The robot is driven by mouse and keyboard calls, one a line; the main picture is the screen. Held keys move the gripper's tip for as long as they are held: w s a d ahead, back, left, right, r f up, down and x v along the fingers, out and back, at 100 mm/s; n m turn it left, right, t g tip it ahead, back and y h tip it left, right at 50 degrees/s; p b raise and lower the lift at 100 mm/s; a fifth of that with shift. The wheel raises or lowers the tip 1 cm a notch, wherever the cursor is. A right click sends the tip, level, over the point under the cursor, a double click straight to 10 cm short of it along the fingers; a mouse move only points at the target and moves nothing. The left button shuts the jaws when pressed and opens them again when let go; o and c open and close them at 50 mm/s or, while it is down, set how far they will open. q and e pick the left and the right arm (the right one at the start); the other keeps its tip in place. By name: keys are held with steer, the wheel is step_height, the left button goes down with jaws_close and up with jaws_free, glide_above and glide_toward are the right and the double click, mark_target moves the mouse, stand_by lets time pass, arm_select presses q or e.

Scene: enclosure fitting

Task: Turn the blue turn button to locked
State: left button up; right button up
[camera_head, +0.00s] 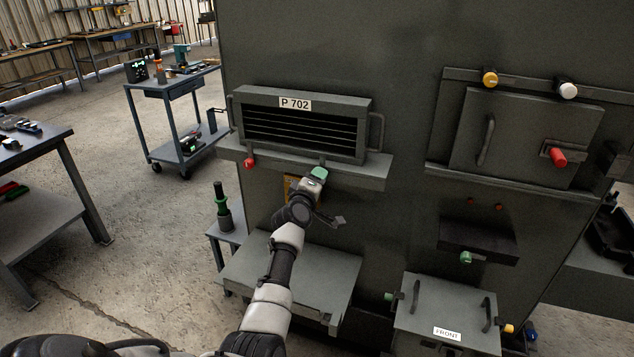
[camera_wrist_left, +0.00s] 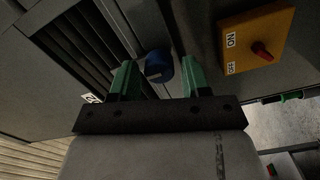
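The blue turn button (camera_wrist_left: 158,66) shows in the left wrist view beside the dark louvred panel. My left gripper (camera_wrist_left: 160,72) is open, with one green fingertip on each side of the button in that picture. The right fingertip appears very close to it; I cannot tell whether they touch. In the head view my left gripper (camera_head: 319,173) is at the ledge under the right end of the P 702 louvred panel (camera_head: 303,130), and hides the button there. Which way the button is turned is not clear. My right gripper is not in view.
A red turn button (camera_head: 249,162) is at the ledge's left end. A yellow ON/OFF box with a red switch (camera_wrist_left: 257,42) is close to the gripper. A FRONT box (camera_head: 445,315) and a grey shelf (camera_head: 325,275) stand lower down. Another blue knob (camera_head: 530,334) shows lower right.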

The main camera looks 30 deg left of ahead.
arm_select(q)
steer(key=shift+o, duration=0.6)
steer(key=v, duration=1)
steer(key=shift+s+b, duration=0.35)
steer(key=shift+s, duration=0.05)
